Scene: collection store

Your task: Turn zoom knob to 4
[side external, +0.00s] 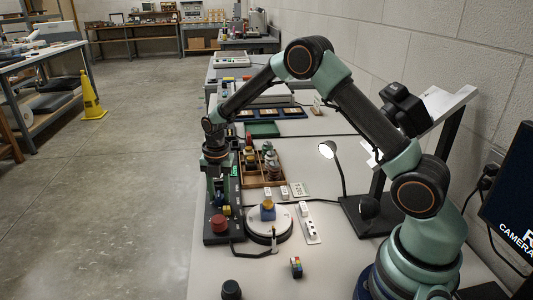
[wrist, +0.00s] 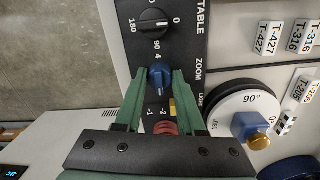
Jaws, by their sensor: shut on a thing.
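The blue zoom knob (wrist: 160,77) is on the black control panel (wrist: 182,60), beside the word ZOOM, in the wrist view. A "4" is printed just above the knob in that picture. My gripper (wrist: 161,76) has its two green fingers on either side of the knob and is shut on it. Which mark the knob points to is too small to tell. In the side external view my gripper (side external: 217,190) reaches down over the panel (side external: 223,238), and the zoom knob is hidden there.
A black table knob (wrist: 154,23) is above the zoom knob. A yellow light switch (wrist: 173,106) and red button (side external: 218,222) are close by. A white turntable (side external: 283,216) bearing a blue block with a yellow top (side external: 267,210) stands to the right. A wooden tray (side external: 262,184) is behind.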

